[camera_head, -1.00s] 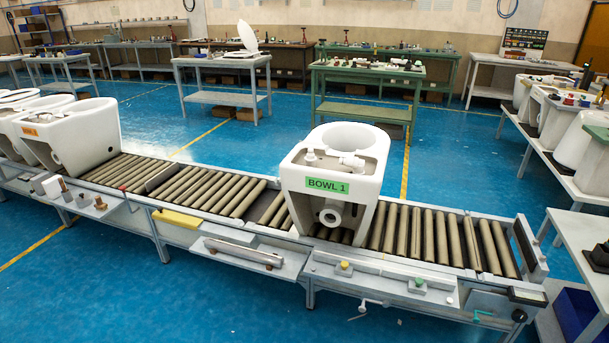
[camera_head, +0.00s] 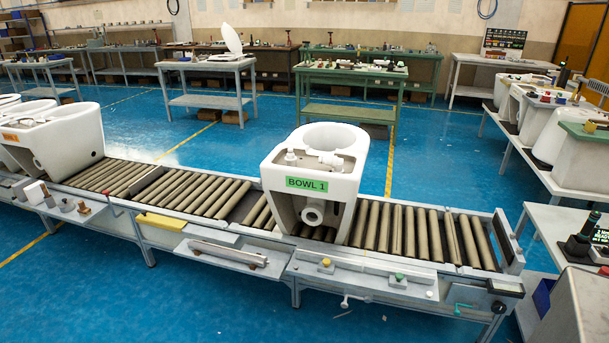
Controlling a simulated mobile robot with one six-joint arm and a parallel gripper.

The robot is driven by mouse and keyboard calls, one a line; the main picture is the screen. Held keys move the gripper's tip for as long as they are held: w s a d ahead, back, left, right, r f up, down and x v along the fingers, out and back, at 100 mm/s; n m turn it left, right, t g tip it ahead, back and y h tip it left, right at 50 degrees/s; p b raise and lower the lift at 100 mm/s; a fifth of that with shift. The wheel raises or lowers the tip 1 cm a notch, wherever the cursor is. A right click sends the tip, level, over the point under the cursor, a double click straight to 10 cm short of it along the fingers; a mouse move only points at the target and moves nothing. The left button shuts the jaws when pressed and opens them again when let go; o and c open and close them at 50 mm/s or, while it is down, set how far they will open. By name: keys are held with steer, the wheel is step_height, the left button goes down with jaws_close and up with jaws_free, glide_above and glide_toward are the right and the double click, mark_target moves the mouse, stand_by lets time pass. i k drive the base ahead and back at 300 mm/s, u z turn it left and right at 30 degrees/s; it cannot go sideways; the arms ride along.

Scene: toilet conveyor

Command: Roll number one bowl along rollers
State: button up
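The white toilet bowl with the green "BOWL 1" label (camera_head: 307,184) stands upright on the roller conveyor (camera_head: 398,232), right of its middle. Its round opening faces up and a pipe outlet shows at its lower front. Bare rollers lie on both sides of it, with more free length on the left than on the short stretch to the right end. My gripper is not in view, so whether it is open or shut does not show.
Another white bowl with an orange label (camera_head: 62,143) stands at the conveyor's left end. The conveyor's right end has an upright end plate (camera_head: 507,241). A side table with bowls (camera_head: 530,150) stands right.

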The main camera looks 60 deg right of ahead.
mark_target(313, 177)
steer(key=u, duration=0.05)
steer(key=k, duration=1.05)
steer(key=z, duration=0.75)
steer(key=i, duration=1.05)
steer(key=u, duration=0.15)
